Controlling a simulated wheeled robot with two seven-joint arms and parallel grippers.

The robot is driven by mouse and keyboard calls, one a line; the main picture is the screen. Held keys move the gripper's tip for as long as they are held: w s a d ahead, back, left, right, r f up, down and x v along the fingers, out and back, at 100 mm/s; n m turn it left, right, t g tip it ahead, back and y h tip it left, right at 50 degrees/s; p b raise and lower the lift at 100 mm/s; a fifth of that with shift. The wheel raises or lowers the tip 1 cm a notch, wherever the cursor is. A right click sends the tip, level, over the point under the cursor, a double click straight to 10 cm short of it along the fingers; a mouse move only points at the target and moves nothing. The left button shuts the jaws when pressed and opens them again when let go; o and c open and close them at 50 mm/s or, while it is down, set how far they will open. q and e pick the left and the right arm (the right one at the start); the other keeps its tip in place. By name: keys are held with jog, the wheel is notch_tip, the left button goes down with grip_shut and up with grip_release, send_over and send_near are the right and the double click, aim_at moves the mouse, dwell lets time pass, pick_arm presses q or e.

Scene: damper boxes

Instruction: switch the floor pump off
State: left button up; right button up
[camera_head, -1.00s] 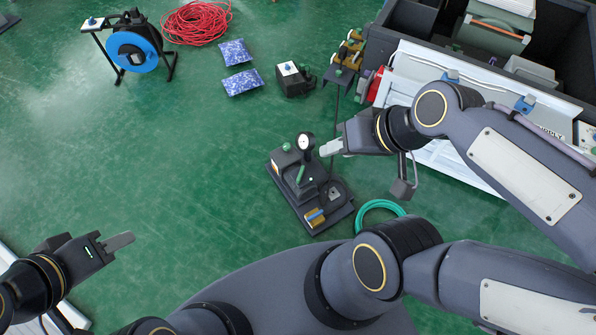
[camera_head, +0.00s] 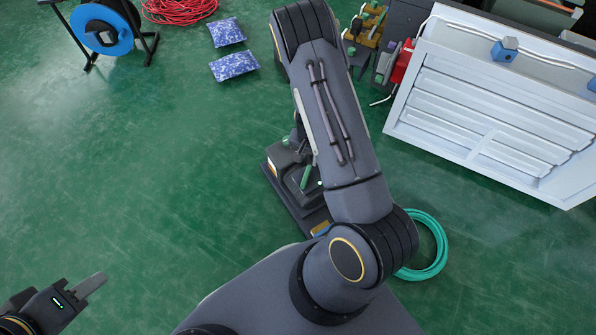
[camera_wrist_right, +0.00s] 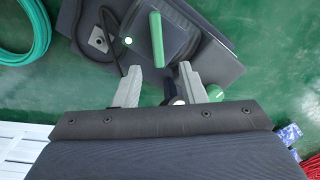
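The floor pump (camera_head: 290,180) stands on the green floor in the middle of the head view, partly hidden by my right arm. Its green lever (camera_head: 306,177) shows beside the arm. In the right wrist view the pump's dark base (camera_wrist_right: 215,58) lies under my right gripper (camera_wrist_right: 159,72). Its two fingers are apart, with the green lever (camera_wrist_right: 157,40) just beyond the fingertips. A green knob (camera_wrist_right: 215,93) sits by the right finger. The gauge is mostly hidden between and below the fingers. My left gripper (camera_head: 90,285) is far from the pump at lower left; its finger gap is not visible.
A coiled teal hose (camera_head: 432,262) lies right of the pump. A white louvred panel (camera_head: 490,120) stands at the right. Blue-white packets (camera_head: 234,66), a blue reel (camera_head: 103,32) and a red cable coil (camera_head: 180,9) lie further back. The floor left of the pump is clear.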

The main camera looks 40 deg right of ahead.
aim_at(307, 173)
jog(key=shift+d+f, duration=0.2)
jog(key=shift+f, duration=1)
notch_tip(307, 173, down, 7)
jog(key=b, duration=0.3)
jog(key=shift+r, duration=0.1)
grip_shut()
